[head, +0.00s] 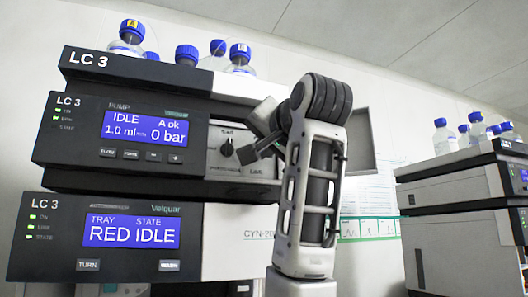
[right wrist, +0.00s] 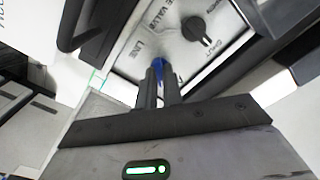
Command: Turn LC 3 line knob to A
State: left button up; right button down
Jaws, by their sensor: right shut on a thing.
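The LC 3 stack (head: 75,150) fills the left of the head view. Its pump screen (head: 145,128) reads IDLE, 1.0 ml and 0 bar, with a small text starting with A. The line knob shows as a blue piece (right wrist: 159,63) between my fingertips in the right wrist view, beside the word LINE. My right gripper (head: 259,148) is shut on it at the pump's front panel; its fingers also show in the wrist view (right wrist: 160,82). The knob is hidden in the head view, and its pointing direction cannot be read. My left gripper is not in view.
A black valve knob (head: 226,148) sits just left of my gripper on the same panel, and also shows in the wrist view (right wrist: 195,28). Blue-capped bottles (head: 187,54) stand on top of the stack. Another stack (head: 460,190) stands at the right.

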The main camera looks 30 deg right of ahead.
jog(key=shift+f+n, duration=0.15)
jog(key=shift+n, duration=0.85)
jog(key=n+b, duration=0.1)
jog(key=n, duration=0.2)
jog(key=shift+n, duration=1.4)
jog(key=c, duration=1.5)
grip_release()
jog(key=shift+c, duration=0.2)
jog(key=shift+s, duration=0.1)
